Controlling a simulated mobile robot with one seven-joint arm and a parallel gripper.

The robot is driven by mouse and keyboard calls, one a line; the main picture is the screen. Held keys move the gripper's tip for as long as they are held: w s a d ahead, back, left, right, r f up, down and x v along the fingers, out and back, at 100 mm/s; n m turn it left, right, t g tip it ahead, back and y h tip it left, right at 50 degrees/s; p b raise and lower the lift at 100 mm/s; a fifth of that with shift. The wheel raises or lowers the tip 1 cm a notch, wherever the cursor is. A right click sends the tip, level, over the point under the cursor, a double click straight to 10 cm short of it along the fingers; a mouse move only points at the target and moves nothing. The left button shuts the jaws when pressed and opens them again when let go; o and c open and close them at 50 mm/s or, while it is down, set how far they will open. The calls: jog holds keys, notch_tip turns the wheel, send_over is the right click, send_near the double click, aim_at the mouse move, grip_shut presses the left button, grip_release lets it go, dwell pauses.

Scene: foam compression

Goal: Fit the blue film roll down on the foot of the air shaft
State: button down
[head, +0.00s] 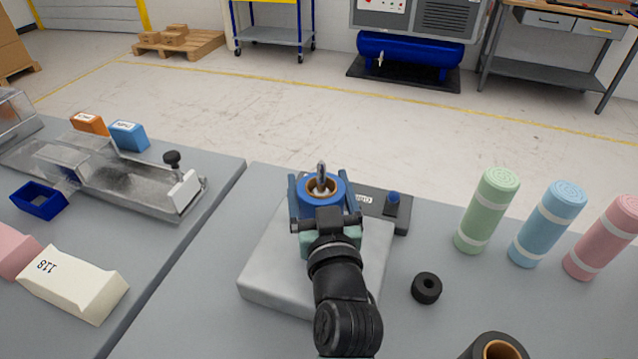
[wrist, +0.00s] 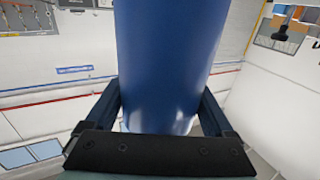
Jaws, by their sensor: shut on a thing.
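The blue film roll (head: 337,203) is upright between the fingers of my gripper (head: 322,207), with its brown core facing up. It fills the middle of the wrist view (wrist: 168,65), with a finger on each side. My gripper is shut on the roll. The metal tip of the air shaft (head: 321,172) stands up through the core opening, so the roll is around the shaft. The foot of the shaft is hidden behind the roll and my gripper, and I cannot tell whether the roll touches it.
A black ring (head: 426,288) and a dark roll (head: 490,350) are at right. Green (head: 487,212), blue (head: 547,225) and pink (head: 603,240) foam rolls stand farther right.

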aim_at(322, 186)
jog(key=shift+f, duration=0.1)
grip_release()
jog(key=shift+f, duration=0.1)
jog(key=shift+s, duration=0.1)
dwell(0.3)
jog(key=shift+s+d+r, duration=0.1)
jog(key=shift+s+r, duration=0.25)
jog(key=shift+s, duration=0.1)
jog(key=shift+s+d+r+p, duration=0.15)
jog(key=shift+s+r+p, duration=0.25)
jog(key=shift+s, duration=0.6)
jog(key=shift+s+d+r+p, duration=0.15)
jog(key=shift+s+r+p, duration=0.3)
jog(key=shift+s, duration=0.5)
jog(key=shift+s+d+r+p, duration=0.15)
jog(key=shift+s+r+p, duration=0.25)
jog(key=shift+s, duration=0.6)
